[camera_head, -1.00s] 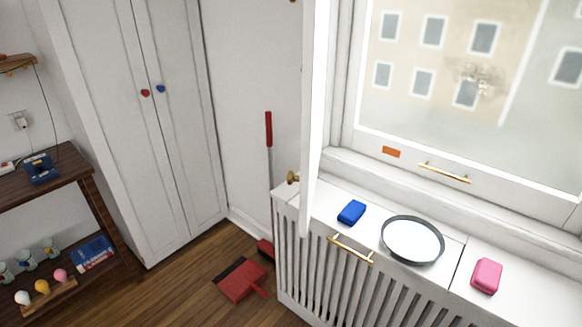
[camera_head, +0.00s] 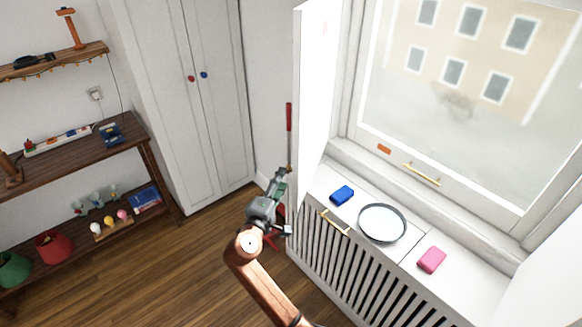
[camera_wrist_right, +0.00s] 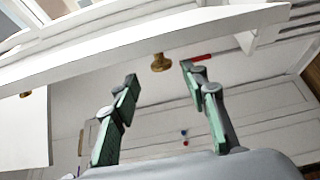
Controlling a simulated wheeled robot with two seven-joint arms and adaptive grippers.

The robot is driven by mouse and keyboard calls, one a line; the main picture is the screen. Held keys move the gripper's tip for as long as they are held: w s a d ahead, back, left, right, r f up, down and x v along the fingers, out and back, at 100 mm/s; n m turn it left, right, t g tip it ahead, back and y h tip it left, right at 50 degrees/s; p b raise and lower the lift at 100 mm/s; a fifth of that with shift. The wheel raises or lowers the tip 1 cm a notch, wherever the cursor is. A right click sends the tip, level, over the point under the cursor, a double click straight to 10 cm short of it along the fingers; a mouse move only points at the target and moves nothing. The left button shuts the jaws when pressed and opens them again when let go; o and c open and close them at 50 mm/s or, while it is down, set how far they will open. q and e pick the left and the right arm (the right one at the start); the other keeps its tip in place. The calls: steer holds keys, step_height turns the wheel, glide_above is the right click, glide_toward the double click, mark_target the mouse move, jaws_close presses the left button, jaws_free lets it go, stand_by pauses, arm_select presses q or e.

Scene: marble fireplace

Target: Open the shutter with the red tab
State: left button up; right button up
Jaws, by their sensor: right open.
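A white shutter panel (camera_head: 314,95) stands out from the left side of the window in the head view. A faint pinkish mark shows near its top, but I cannot tell whether it is the red tab. My right gripper (camera_head: 284,174) is beside the panel's lower left edge, open and empty. In the right wrist view a brass knob (camera_wrist_right: 160,62) sits below the white panel's edge (camera_wrist_right: 150,38). The open fingers of my right gripper (camera_wrist_right: 158,80) point towards the knob, one on each side; I cannot tell whether they touch it. My left gripper is not in view.
A slatted radiator cover (camera_head: 340,275) below the window carries a blue block (camera_head: 342,195), a round mirror-like dish (camera_head: 382,223) and a pink block (camera_head: 431,260). Another white panel (camera_head: 550,275) is at lower right. A wardrobe (camera_head: 205,130) and wooden shelves (camera_head: 75,160) stand left.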

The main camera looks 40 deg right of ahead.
steer(key=b+x, duration=0.1)
steer(key=x, duration=0.6)
steer(key=shift+f, duration=0.1)
steer(key=shift+c, duration=0.3)
jaws_close()
